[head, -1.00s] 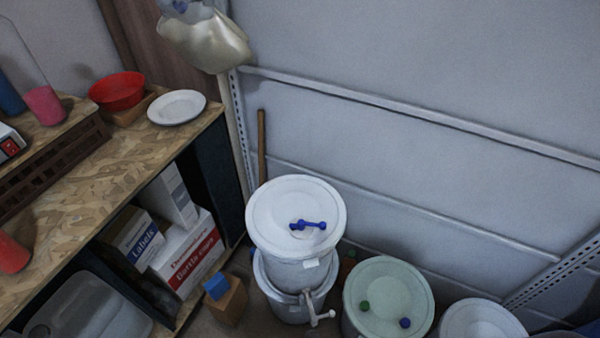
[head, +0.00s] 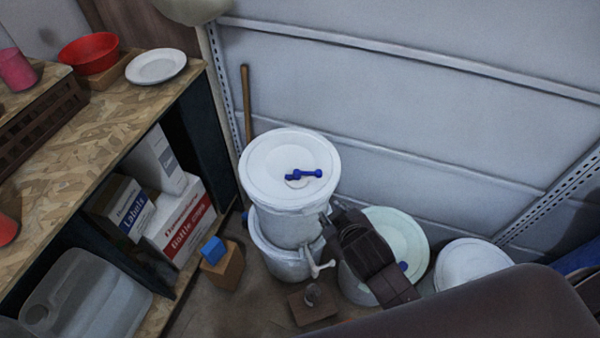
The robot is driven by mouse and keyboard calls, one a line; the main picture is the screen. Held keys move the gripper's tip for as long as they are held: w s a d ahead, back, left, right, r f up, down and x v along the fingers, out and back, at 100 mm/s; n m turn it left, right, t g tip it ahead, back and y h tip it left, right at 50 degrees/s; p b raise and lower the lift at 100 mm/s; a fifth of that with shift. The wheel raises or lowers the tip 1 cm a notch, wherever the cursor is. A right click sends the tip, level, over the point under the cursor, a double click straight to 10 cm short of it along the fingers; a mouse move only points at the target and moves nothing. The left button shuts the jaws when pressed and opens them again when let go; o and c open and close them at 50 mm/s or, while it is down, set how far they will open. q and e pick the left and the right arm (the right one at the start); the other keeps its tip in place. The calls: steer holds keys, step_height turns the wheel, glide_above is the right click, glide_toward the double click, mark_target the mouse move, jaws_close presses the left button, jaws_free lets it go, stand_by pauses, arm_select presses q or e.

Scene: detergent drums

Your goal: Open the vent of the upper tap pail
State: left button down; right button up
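The upper tap pail (head: 292,215) is white with a flat round lid and stands upright on a lower white pail (head: 270,255). A blue vent lever (head: 304,174) lies across the middle of its lid. A white tap (head: 318,262) sticks out low at the front right of the stack. My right gripper (head: 332,222) is dark, just right of the upper pail and lower than its lid; it is clear of the vent. Its fingertips are small and dark, so I cannot tell their opening or whether they touch the pail wall. My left gripper is out of view.
A pale green drum (head: 405,228) is partly hidden behind my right gripper, with a white drum (head: 470,262) to its right. A shelf (head: 100,140) with boxes stands left. A blue block (head: 213,249) rests on a wooden block (head: 222,270). The wall is close behind.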

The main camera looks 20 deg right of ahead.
steer(key=w+a+r+n+t+y, duration=0.1)
steer(key=w+a+r+n+t, duration=0.2)
steer(key=r, duration=0.7)
steer(key=w+a+r+t, duration=0.25)
steer(key=w+r, duration=0.25)
steer(key=r, duration=0.5)
steer(key=w+a+r+n+t+y, duration=0.3)
steer(key=a+r+n+t+y, duration=0.25)
steer(key=a+r+n, duration=0.5)
steer(key=s+a+r+n+g+y, duration=0.45)
steer(key=a+r+n+y, duration=0.25)
steer(key=a+n+y, duration=0.3)
steer(key=s+a+f+n+g+y, duration=0.45)
steer(key=a+n+g, duration=0.35)
steer(key=n+g, duration=0.3)
steer(key=n+g+h, duration=0.3)
steer(key=n+h, duration=0.8)
steer(key=h, duration=1)
glide_toward(305, 172)
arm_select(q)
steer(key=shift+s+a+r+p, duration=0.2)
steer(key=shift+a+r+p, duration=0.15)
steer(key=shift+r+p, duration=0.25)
arm_select(e)
steer(key=f, duration=0.2)
steer(key=w+f, duration=0.1)
steer(key=f, duration=0.4)
steer(key=shift+w+d+f, duration=0.15)
steer(key=shift+f, duration=0.15)
